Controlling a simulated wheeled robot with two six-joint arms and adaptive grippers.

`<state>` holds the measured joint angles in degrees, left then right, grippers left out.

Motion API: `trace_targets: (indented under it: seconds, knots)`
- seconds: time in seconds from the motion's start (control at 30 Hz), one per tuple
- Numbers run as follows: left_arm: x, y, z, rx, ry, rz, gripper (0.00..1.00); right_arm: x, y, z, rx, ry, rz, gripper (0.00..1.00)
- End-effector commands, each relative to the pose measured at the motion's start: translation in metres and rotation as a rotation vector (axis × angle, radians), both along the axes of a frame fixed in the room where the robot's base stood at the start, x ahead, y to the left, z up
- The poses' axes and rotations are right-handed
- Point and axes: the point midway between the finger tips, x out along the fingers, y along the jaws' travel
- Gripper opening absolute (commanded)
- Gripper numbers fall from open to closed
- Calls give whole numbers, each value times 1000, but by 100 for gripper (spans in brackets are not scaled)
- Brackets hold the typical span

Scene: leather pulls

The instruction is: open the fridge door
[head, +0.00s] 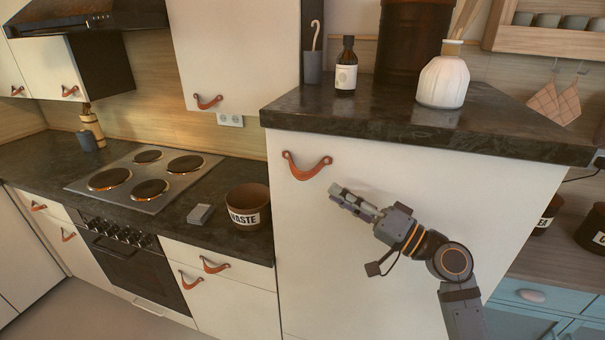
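The white front of a waist-high unit (345,265) with a dark stone top is likely the fridge door, and it looks closed. A curved orange-brown leather pull (307,165) is fixed near its upper left corner by its two ends. My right gripper (338,193) is in front of this door, just below and right of the pull, and seems apart from it. Its fingers point up and left and overlap in this view, so their gap is unclear. No object shows between them. My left gripper is not in view.
A dark bottle (346,68) and a white vase (443,80) stand on the stone top (400,118). On the lower counter at left are a hob (150,176) and a waste bin (248,206). The floor in front is clear.

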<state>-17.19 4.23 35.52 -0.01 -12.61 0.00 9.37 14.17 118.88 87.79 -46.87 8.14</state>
Motion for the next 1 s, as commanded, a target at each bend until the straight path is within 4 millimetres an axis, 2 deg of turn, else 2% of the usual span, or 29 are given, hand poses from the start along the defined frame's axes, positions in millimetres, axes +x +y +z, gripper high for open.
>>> trace_targets:
  seconds: [0.17,0.43,0.6,0.77,1.0]
  knots:
    - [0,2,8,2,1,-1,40,7,7,5,6,2,-3,22]
    - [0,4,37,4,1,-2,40,38,49,19,7,5,-1,22]
    - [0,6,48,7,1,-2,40,55,71,22,3,3,-1,22]
    - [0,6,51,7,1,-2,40,62,81,21,-1,4,-2,22]
    - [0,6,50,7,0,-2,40,62,82,20,-3,3,-3,22]
